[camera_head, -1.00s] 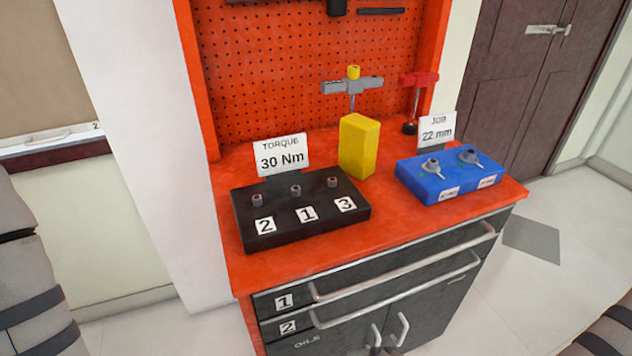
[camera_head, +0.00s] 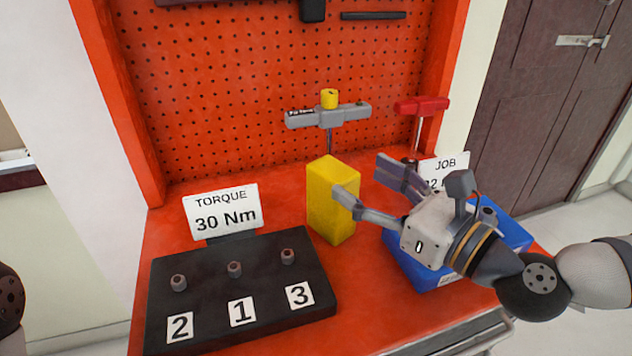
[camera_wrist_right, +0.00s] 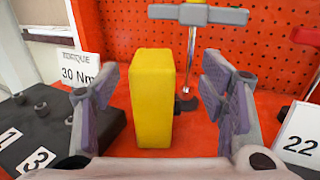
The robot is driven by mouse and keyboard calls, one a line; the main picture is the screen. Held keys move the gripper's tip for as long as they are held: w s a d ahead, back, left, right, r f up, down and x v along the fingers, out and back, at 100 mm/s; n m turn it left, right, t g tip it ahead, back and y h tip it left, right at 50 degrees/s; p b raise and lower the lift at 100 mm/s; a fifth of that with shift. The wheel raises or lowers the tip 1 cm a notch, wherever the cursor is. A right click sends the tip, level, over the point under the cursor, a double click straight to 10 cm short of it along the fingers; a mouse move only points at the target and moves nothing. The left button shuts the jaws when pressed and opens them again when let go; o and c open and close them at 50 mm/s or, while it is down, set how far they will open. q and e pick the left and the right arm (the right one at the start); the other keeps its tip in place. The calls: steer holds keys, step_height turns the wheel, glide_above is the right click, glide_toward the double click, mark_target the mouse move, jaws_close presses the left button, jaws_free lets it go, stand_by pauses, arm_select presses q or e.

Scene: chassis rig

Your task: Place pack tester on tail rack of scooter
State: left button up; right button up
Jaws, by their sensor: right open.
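A plain yellow upright block (camera_head: 332,200) stands on the orange bench top; no label shows, so I cannot tell if it is the pack tester. It also shows in the right wrist view (camera_wrist_right: 152,100), in line with the space between my fingers. My right gripper (camera_head: 364,182) is open, reaching in from the right. In the head view one finger overlaps the block's right edge; I cannot tell whether it touches. In the wrist view the fingers (camera_wrist_right: 160,85) appear on either side of the block, with gaps. No scooter or tail rack is in view. My left gripper is out of view.
A black torque block (camera_head: 240,320) with several sockets and a "30 Nm" card (camera_head: 222,212) are at left. A grey T-handle tool (camera_head: 350,116) stands behind the yellow block. A red T-handle (camera_head: 421,106) and blue holder (camera_head: 410,268), partly hidden by my arm, are at right.

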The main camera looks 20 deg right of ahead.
mark_target(316, 161)
steer(key=w+f+b, duration=0.1)
steer(key=w+a+f+b, duration=0.1)
steer(key=b, duration=0.1)
steer(key=shift+a, duration=0.25)
steer(key=x, duration=0.3)
steer(key=r+x, duration=0.1)
steer(key=x, duration=0.2)
steer(key=shift+w+a+r, duration=0.2)
steer(key=shift+w+a, duration=0.05)
steer(key=shift+a, duration=0.1)
steer(key=shift+w+a, duration=0.1)
steer(key=shift+w, duration=0.25)
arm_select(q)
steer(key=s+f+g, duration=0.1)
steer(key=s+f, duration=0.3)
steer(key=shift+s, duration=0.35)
arm_select(e)
jaws_close()
